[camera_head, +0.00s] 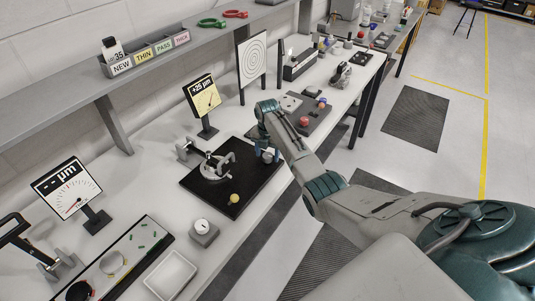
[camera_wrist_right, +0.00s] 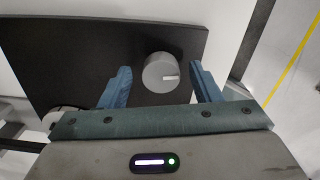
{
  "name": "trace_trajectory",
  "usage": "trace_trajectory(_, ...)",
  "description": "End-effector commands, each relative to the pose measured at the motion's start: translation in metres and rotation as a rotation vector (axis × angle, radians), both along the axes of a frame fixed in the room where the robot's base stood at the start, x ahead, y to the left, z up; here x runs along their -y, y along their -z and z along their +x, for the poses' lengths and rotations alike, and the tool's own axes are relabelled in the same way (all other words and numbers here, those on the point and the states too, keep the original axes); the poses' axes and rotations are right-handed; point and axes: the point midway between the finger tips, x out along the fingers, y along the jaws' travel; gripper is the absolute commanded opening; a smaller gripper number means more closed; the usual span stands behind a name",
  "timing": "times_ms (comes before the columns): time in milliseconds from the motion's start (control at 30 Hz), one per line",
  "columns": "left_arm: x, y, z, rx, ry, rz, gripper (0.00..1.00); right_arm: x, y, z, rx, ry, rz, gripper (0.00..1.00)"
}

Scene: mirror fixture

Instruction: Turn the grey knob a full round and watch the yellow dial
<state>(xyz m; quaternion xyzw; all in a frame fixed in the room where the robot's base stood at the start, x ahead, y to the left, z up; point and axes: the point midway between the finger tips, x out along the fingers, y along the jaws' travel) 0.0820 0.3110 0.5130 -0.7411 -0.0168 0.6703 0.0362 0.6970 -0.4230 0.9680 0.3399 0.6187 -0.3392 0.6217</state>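The grey knob (camera_wrist_right: 161,73) is a short round cylinder with a light mark on its face, on the black board (camera_wrist_right: 60,50). My right gripper (camera_wrist_right: 160,69) is open, with one blue finger on each side of the knob and a visible gap on both sides. In the head view my right gripper (camera_head: 266,147) is over the right corner of the black board (camera_head: 232,208), and its fingers partly cover the knob. The yellow dial (camera_head: 205,101) stands behind the board, faces the camera and reads about +25 µm. My left gripper is not in view.
A white dial (camera_head: 67,190) stands at the left.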

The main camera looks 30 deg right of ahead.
Motion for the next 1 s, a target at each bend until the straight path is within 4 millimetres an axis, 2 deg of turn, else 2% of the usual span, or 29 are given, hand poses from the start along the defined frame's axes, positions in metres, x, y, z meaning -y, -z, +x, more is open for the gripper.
trace_trajectory(233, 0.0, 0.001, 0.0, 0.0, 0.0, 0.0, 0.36, 0.0, 0.001, -0.001, -0.003, 0.0, 0.001, 0.57)
trace_trajectory(367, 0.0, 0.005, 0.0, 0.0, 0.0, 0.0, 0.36, 0.0, -0.007, 0.0, -0.001, 0.0, 0.0, 0.57)
trace_trajectory(800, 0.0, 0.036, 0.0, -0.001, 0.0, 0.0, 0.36, 0.0, -0.088, 0.0, 0.003, 0.0, -0.001, 0.57)
trace_trajectory(1000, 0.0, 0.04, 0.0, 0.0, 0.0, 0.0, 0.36, 0.0, -0.105, -0.001, -0.001, 0.0, 0.0, 0.57)
